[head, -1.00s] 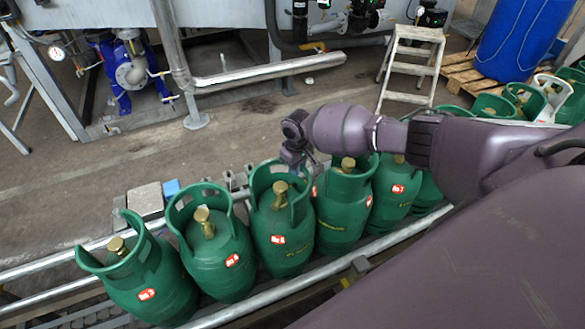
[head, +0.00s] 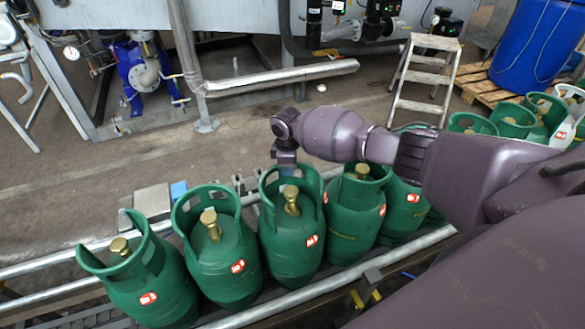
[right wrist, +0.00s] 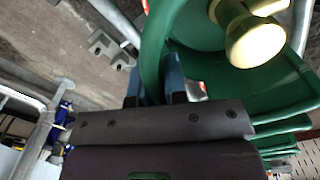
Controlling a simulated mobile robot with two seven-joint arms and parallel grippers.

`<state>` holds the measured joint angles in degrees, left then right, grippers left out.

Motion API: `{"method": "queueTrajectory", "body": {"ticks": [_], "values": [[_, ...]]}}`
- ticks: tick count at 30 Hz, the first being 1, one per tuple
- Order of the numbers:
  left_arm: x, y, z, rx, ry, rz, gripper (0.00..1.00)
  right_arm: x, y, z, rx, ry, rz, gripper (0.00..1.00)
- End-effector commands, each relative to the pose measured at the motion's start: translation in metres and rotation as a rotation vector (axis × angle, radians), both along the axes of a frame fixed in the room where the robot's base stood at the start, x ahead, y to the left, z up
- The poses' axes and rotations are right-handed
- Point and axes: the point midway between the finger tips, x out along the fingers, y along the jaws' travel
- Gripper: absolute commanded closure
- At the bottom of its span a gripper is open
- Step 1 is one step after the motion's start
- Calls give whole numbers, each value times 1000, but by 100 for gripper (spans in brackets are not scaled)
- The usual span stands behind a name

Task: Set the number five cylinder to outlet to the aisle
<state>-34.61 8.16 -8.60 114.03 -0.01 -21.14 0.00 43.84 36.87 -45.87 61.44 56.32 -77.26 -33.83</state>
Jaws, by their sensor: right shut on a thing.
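Several green gas cylinders with brass valves and red-and-white number labels stand in a row on the conveyor. My right gripper (head: 287,171) is shut on the far side of the collar of the third cylinder from the left (head: 288,240). Its label faces front right; the number is too small to read surely. In the right wrist view the fingers (right wrist: 153,88) straddle the green collar rim (right wrist: 155,50), with the brass valve (right wrist: 255,38) to the right. The cylinder stands upright between its neighbours. My left gripper is not in view.
Neighbouring cylinders stand close on the left (head: 222,262) and right (head: 352,225). The conveyor's front rail (head: 300,293) runs along the row. Beyond lie open floor, a step stool (head: 425,75), a blue drum (head: 535,45) on a pallet and more cylinders.

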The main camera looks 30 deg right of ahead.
Motion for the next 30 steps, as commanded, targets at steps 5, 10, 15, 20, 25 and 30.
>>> {"method": "queueTrajectory", "body": {"ticks": [5, 10, 15, 20, 25, 30], "values": [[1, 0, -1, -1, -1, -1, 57, 5, 8, 3, 8, -11, 44, 100], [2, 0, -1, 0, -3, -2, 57, 5, 9, 4, 8, -11, 59, 100], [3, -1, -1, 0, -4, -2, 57, 5, 9, 4, 9, -12, 60, 100], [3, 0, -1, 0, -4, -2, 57, 5, 9, 4, 10, -12, 60, 100], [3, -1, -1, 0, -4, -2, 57, 4, 9, 3, 9, -9, 59, 62], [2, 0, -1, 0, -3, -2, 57, 3, 7, 2, 5, -4, 58, 62]]}}
